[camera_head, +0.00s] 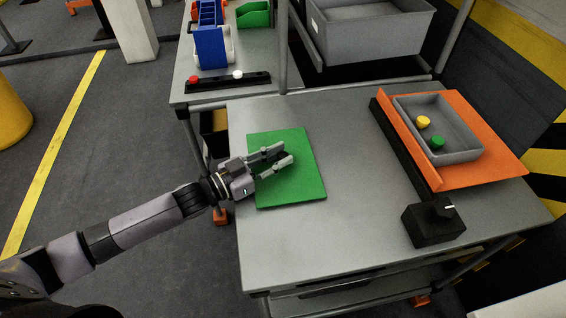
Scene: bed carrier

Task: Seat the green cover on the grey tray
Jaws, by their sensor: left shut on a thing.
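The green cover (306,186) is a flat square panel lying on, or very close over, the left part of the grey table. My left gripper (284,157) reaches in from the left over the middle of the cover. It is shut on the cover, at a small dark part between the fingers that is mostly hidden. The grey tray (470,151) is open at the top and sits on an orange plate at the right. A yellow piece (423,122) and a green piece (437,142) lie inside it. My right gripper is not in view.
The orange plate (497,176) has a raised left edge beside a black rail. A black box with a knob (433,225) stands at the front right. The table (350,150) is bare between cover and rail. A grey bin (368,32) and a blue holder (211,45) stand behind.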

